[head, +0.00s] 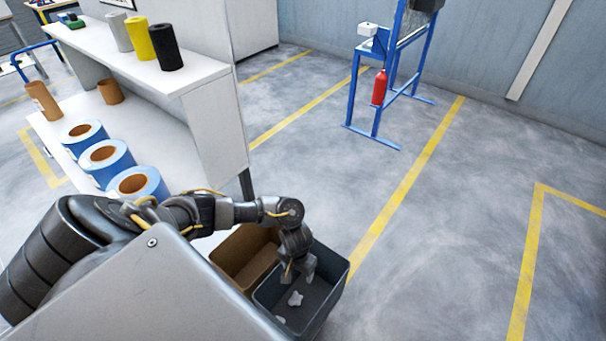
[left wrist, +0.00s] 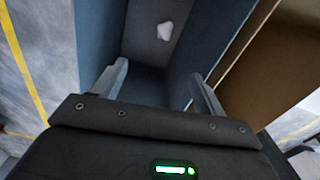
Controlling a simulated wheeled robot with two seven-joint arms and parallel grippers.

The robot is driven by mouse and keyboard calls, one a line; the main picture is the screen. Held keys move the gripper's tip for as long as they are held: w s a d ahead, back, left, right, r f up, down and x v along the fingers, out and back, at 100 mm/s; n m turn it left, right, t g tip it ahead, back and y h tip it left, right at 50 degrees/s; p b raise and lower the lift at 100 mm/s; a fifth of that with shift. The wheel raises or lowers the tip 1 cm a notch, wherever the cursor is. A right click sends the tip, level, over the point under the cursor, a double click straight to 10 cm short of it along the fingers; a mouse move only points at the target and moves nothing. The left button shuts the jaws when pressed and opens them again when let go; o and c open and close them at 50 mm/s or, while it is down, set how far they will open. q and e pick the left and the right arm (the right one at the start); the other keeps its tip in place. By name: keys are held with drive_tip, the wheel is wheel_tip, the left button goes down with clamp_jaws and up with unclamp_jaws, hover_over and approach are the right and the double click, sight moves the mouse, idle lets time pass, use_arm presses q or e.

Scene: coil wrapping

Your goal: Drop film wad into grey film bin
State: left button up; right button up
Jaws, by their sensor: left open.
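The grey film bin (head: 335,290) stands on the floor at the lower middle of the head view. Its grey inner wall also shows in the left wrist view (left wrist: 98,35). A crumpled white film wad (head: 295,298) is inside the bin, apart from my fingers; the left wrist view shows a white wad (left wrist: 165,31) beyond the fingertips. A second small pale piece (head: 280,319) shows in the bin, partly cut off by my own body. My left gripper (head: 300,274) points down into the bin; its fingers (left wrist: 160,85) are apart with nothing between them. My right gripper is not in view.
A brown bin (head: 240,252) stands directly beside the grey one. A white shelf unit (head: 215,125) with blue rolls (head: 105,155) is at left. A blue frame (head: 384,70) with a red extinguisher (head: 379,88) stands behind. The floor at right is clear.

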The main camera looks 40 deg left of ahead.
use_arm(q)
wheel_tip(320, 180, up, 8)
drive_tip(key=p, duration=0.2)
drive_tip(key=shift+p, duration=0.35)
idle(0.3)
